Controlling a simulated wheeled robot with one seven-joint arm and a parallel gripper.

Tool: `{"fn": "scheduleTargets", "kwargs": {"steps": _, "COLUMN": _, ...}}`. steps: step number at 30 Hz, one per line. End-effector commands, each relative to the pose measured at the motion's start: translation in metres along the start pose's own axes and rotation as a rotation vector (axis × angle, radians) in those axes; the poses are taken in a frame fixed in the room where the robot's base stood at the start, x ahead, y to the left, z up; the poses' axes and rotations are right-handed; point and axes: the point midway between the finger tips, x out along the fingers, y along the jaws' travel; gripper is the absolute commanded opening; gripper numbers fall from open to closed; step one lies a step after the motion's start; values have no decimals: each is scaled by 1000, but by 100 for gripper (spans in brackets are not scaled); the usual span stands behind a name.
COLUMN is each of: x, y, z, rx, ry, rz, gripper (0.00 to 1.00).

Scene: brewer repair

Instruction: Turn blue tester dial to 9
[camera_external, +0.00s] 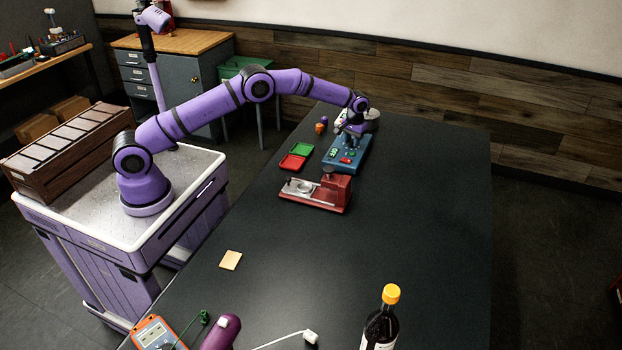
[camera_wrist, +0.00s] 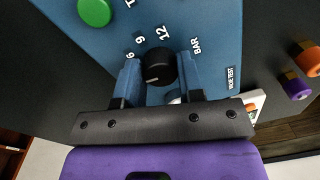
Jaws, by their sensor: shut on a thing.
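The blue tester (camera_external: 337,163) stands on the dark table under my gripper (camera_external: 353,131). In the wrist view its blue panel (camera_wrist: 205,28) carries a black round dial (camera_wrist: 160,66) with 6, 9, 12 and BAR printed around it. A green button (camera_wrist: 95,11) sits farther along the panel. My gripper (camera_wrist: 160,74) is shut on the dial, one finger on each side. A small pale mark shows on the dial, but I cannot tell which number it points to.
A red device (camera_external: 325,192) stands just in front of the tester. A green tray (camera_external: 302,150) and a red tray (camera_external: 292,162) lie to its left. Small orange and purple pieces (camera_wrist: 296,87) stand beside the tester. A bottle (camera_external: 381,325) stands at the near end; the middle table is mostly clear.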

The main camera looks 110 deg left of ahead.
Motion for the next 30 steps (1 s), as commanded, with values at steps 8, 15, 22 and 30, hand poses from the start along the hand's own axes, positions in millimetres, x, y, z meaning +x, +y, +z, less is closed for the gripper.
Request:
{"fn": "scheduleTargets", "kwargs": {"steps": 8, "x": 0, "y": 0, "z": 0, "rx": 196, "ry": 9, "rz": 1, "gripper": 11}}
{"fn": "scheduleTargets", "kwargs": {"steps": 15, "x": -1, "y": 0, "z": 0, "rx": 423, "ry": 19, "rz": 1, "gripper": 11}}
{"fn": "scheduleTargets", "kwargs": {"steps": 22, "x": -1, "y": 0, "z": 0, "rx": 642, "ry": 30, "rz": 1, "gripper": 11}}
{"fn": "scheduleTargets", "kwargs": {"steps": 30, "x": -1, "y": -1, "z": 0, "rx": 895, "ry": 41, "rz": 1, "gripper": 11}}
